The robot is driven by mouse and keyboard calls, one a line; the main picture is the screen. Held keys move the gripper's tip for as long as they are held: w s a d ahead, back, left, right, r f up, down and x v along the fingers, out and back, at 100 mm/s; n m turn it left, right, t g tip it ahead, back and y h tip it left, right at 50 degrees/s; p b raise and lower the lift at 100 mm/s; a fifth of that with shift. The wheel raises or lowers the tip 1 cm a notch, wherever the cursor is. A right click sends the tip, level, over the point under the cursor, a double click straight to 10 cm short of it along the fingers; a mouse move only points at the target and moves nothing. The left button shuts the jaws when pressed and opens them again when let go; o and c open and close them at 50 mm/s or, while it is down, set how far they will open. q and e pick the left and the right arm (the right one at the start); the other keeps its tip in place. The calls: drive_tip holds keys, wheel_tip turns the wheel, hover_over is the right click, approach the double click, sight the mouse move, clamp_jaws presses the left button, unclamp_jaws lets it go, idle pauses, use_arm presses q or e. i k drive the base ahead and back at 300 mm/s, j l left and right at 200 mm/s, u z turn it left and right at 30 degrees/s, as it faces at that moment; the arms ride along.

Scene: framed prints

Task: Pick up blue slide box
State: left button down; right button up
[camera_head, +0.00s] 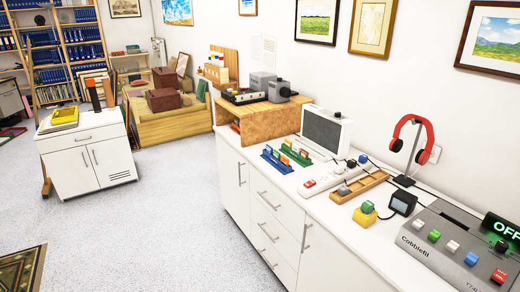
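No single item is plainly marked as the blue slide box. A blue rack-like holder (277,160) stands on the white counter (310,215), left of the grey-screened monitor. A second holder (296,153) with small coloured pieces stands just behind it to the right. A small blue piece (363,159) lies right of the monitor, and a small blue-topped yellow block (365,215) sits near the counter's front edge. These are too small to identify surely. Neither of my grippers is in view.
The counter also holds a monitor (325,131), a wooden tray (358,188), a black cube (403,202), red headphones (411,150) on a stand and a grey machine (445,243). A white cabinet (88,160) stands left. The carpet (170,215) between is clear.

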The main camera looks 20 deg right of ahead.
sight(284, 170)
drive_tip(key=i, duration=1.4)
